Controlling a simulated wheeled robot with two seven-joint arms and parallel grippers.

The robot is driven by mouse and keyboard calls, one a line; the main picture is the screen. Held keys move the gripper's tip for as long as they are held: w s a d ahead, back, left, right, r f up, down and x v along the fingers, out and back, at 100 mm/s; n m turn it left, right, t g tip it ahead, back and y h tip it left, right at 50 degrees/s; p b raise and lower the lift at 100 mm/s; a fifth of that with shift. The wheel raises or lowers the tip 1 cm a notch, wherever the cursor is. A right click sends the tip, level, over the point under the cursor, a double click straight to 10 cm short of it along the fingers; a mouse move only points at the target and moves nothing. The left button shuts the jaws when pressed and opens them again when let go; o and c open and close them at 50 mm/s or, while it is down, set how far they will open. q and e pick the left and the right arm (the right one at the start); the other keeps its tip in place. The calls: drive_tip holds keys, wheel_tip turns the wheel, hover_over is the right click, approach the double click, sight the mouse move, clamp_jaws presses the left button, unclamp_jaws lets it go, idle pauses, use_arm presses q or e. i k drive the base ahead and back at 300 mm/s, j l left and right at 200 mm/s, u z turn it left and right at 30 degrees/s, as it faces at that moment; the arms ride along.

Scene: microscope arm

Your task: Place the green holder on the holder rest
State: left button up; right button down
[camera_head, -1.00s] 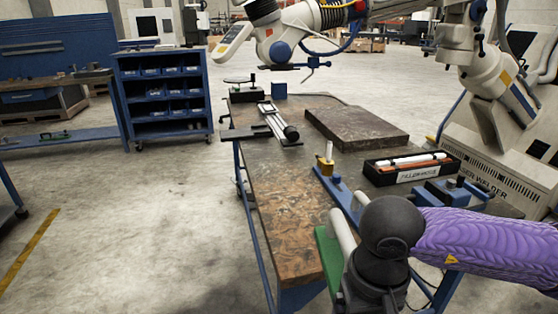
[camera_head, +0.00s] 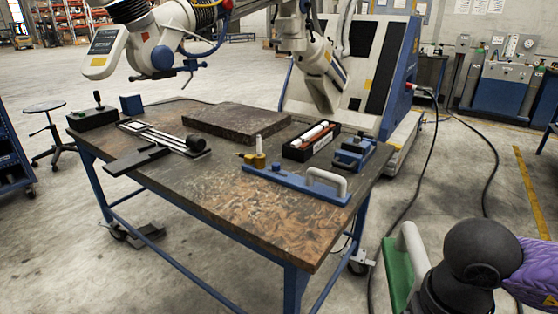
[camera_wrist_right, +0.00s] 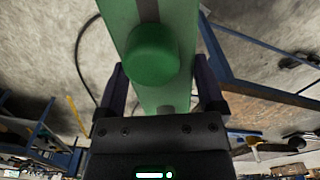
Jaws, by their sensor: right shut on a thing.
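The green holder (camera_head: 398,268), a flat green plate with a pale bar handle (camera_head: 413,246), is at the bottom right of the head view, apart from the table and over the floor. My right gripper (camera_wrist_right: 160,92) is shut on it; in the wrist view the green plate (camera_wrist_right: 180,15) with a round green knob lies between the dark fingers. In the head view my dark wrist hides the fingers. A blue bar with a similar handle (camera_head: 295,184) lies on the table. I cannot tell which thing is the holder rest. My left gripper is not in view.
The worn table (camera_head: 225,205) carries a dark slab (camera_head: 237,121), a black box of tools (camera_head: 311,142), a blue block (camera_head: 353,153) and a slide rail (camera_head: 165,137). A jointed machine arm (camera_head: 160,45) hangs above its back.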

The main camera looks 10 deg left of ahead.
sight(123, 163)
drive_tip(key=i+j+z, duration=0.15)
drive_tip(key=j+z, duration=0.25)
drive_tip(key=j, duration=0.4)
drive_tip(key=j+z, duration=0.4)
drive_tip(key=j, duration=0.45)
drive_tip(key=j+z, duration=0.4)
drive_tip(key=j, duration=0.45)
drive_tip(key=k+j+z, duration=0.1)
drive_tip(key=j+z, duration=0.2)
drive_tip(key=j, duration=0.9)
drive_tip(key=j+u, duration=0.1)
drive_tip(key=u, duration=0.4)
drive_tip(key=i+j+u, duration=0.1)
drive_tip(key=u, duration=0.85)
drive_tip(key=i+j+u, duration=0.1)
drive_tip(key=u, duration=0.4)
drive_tip(key=i+u, duration=0.1)
drive_tip(key=u, duration=0.4)
